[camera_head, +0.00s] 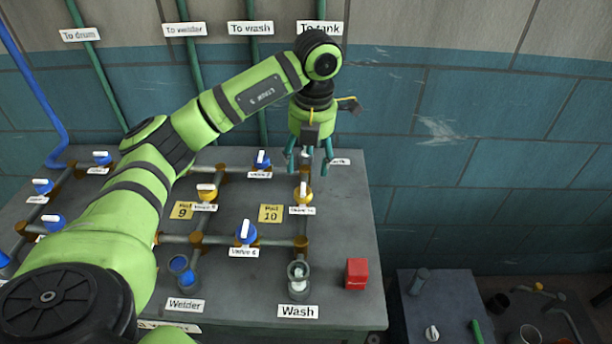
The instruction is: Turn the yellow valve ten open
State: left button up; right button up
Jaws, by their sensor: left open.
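The yellow valve ten (303,195) stands on the pipe line at the right of the grey bench, with a small label in front of it. Its white handle appears to run up and down in the picture. My left gripper (309,166) points down just behind and above this valve. Its fingers are apart, with nothing seen held between them. The gripper looks clear of the valve, though the exact gap is hard to judge. It partly hides another label and pipe part behind. My right gripper is not in view.
A second yellow valve (206,191) sits to the left. A glass (298,280) and a red block (357,273) stand at the front right. The tiled wall closes the back.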

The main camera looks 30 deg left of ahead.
pick_arm(q)
jog(key=shift+d+r, duration=0.1)
jog(key=shift+r, duration=1.45)
